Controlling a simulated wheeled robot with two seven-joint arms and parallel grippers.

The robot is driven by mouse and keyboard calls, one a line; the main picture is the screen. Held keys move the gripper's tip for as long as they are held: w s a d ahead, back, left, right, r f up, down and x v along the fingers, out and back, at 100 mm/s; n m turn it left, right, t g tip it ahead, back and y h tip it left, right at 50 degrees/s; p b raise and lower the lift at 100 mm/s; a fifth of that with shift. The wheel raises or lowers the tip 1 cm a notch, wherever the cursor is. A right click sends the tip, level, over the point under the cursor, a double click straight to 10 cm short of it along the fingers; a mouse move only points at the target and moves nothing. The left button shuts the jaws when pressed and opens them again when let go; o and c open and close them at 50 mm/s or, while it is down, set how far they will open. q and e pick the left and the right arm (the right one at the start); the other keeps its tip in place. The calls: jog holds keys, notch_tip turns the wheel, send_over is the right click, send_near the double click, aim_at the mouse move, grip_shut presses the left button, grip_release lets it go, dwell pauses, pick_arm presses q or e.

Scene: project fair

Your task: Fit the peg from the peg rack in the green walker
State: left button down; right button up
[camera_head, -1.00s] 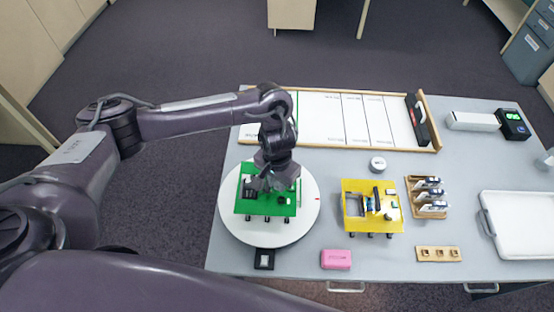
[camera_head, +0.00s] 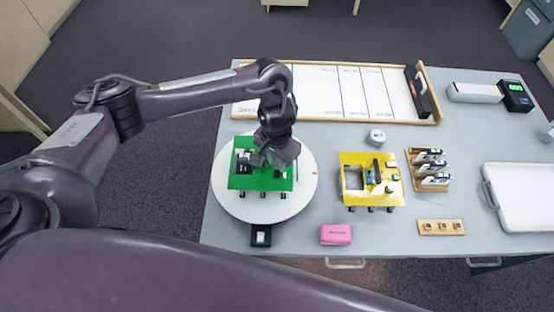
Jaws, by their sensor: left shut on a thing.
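The green walker (camera_head: 238,182), a green plate on short dark legs with dark parts on top, stands on a white round turntable (camera_head: 240,210) at the left of the table. My left gripper (camera_head: 276,162) points down over the right half of the walker. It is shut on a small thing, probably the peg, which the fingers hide. I cannot tell whether that thing touches the walker. A wooden block with square holes (camera_head: 441,228), which looks like the peg rack, lies at the front right. Its holes are too small to read. My right gripper is not in view.
A yellow walker (camera_head: 386,198) stands right of the turntable, with a small round pot (camera_head: 377,137) behind it. A pink block (camera_head: 336,235) and a black switch box (camera_head: 261,236) lie at the front. A wooden holder (camera_head: 414,185), a white tray (camera_head: 520,205) and a framed whiteboard (camera_head: 320,95) surround the middle.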

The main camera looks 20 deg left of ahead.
pick_arm(q)
notch_tip(320, 180, down, 2)
jog(key=shift+r, duration=0.25)
jog(key=shift+s+p, duration=0.1)
jog(key=shift+p, duration=0.25)
jog(key=shift+f, duration=0.1)
dwell(0.8)
jog(key=shift+f+p, duration=0.2)
jog(key=shift+p, duration=0.1)
dwell(0.3)
